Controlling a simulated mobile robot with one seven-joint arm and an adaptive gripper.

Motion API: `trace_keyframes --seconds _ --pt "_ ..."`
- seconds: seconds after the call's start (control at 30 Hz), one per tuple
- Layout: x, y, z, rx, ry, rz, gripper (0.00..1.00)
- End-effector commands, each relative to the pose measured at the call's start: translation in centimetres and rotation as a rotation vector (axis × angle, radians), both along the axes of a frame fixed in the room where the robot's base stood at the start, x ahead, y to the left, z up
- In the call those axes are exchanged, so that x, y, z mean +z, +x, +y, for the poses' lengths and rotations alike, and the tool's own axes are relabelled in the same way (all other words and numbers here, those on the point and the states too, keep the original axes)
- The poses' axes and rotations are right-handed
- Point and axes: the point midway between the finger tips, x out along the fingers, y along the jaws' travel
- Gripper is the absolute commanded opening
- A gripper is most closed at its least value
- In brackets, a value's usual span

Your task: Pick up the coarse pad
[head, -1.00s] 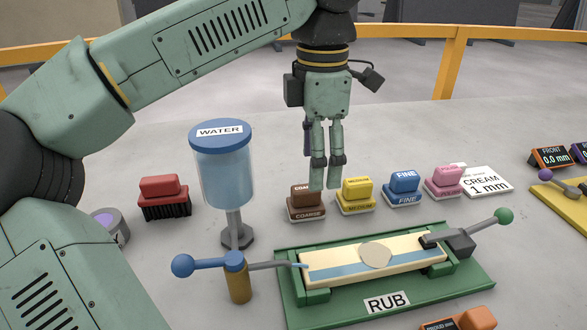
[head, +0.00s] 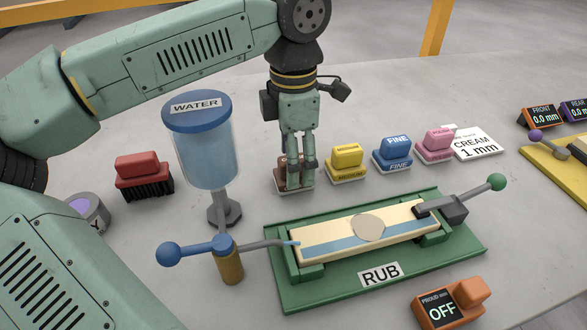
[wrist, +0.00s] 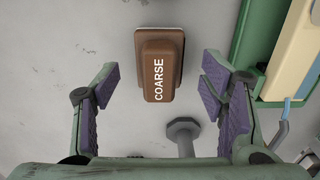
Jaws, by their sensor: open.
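The coarse pad (wrist: 160,65) is a brown block with a raised grip lettered COARSE, lying on the grey slab. In the wrist view it sits at the upper middle, beyond and between the fingertips, with no finger touching it. In the head view the coarse pad (head: 281,180) is partly hidden behind my fingers. My gripper (head: 299,174) points down at it, fingers apart. In the wrist view my gripper (wrist: 158,80) is open and empty, its purple finger pads on either side.
Right of the coarse pad stand the yellow medium pad (head: 346,163), blue fine pad (head: 392,154) and a pink pad (head: 436,145). The water dispenser (head: 208,150) stands at left front. The green RUB fixture (head: 440,265) lies in front. A red brush (head: 143,175) is far left.

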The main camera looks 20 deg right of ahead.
Motion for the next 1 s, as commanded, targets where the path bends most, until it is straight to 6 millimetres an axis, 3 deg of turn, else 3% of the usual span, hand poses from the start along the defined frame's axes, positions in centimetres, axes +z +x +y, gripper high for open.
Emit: trace_keyframes --seconds 0.17,0.4,1.0 --pt "-1.7 0.0 0.0 0.001 0.0 0.0 0.65" --pt "-1.9 0.0 0.0 0.001 0.0 -0.001 0.65" --pt "-1.9 0.0 0.0 0.001 0.0 -0.001 0.25"
